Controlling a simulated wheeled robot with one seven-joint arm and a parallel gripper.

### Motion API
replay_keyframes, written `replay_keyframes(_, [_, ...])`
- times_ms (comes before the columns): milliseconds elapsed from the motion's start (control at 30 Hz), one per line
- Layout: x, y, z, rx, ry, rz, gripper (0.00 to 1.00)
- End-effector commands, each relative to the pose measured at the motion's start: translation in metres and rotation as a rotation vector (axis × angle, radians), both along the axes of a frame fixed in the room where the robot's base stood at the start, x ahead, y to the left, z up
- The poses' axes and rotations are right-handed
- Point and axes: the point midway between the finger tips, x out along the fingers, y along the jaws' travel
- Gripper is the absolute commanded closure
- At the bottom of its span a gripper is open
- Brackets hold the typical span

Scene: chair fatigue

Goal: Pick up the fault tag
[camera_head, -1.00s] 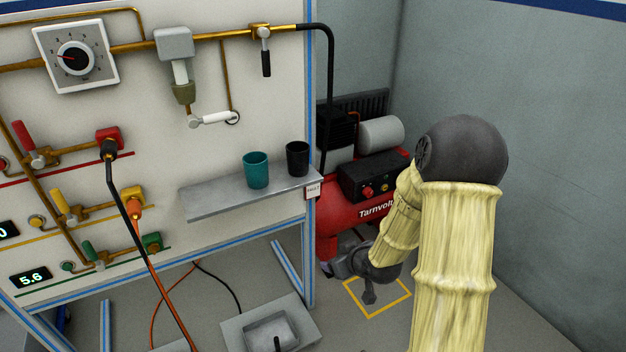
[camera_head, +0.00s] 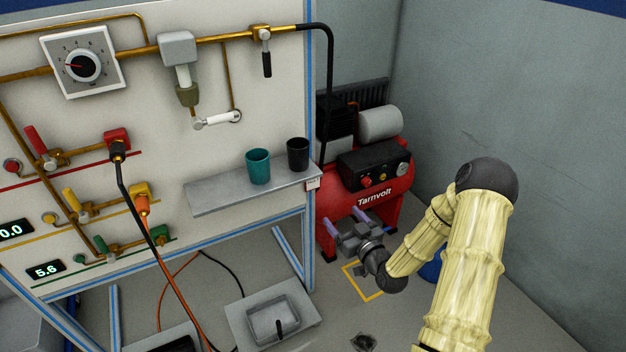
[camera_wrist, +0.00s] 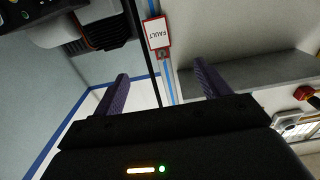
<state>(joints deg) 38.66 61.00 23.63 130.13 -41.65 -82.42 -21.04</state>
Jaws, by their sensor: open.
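The fault tag (camera_wrist: 157,34) is a small white card with a red border and the word FAULT. In the wrist view it hangs at the blue-striped panel edge, ahead of my fingers and between their lines. In the head view the tag (camera_head: 312,183) shows small at the right end of the shelf. My gripper (camera_head: 338,228) is open and empty, with two purple fingers, below the tag and in front of the red compressor. In the wrist view my gripper (camera_wrist: 160,88) has its fingers spread wide, apart from the tag.
A grey shelf (camera_head: 215,197) carries a teal cup (camera_head: 258,167) and a black cup (camera_head: 298,154) close to the tag. The red compressor (camera_head: 385,190) stands behind my gripper. The right wall side is open.

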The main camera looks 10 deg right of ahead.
Motion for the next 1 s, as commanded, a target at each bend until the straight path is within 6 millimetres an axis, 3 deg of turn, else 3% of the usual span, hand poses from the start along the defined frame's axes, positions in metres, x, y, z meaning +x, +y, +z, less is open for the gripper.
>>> replay_keyframes(700, [0.108, 0.035, 0.000, 0.000, -0.001, 0.001, 0.25])
replay_keyframes(1000, [0.113, 0.037, 0.000, 0.001, 0.001, 0.000, 0.25])
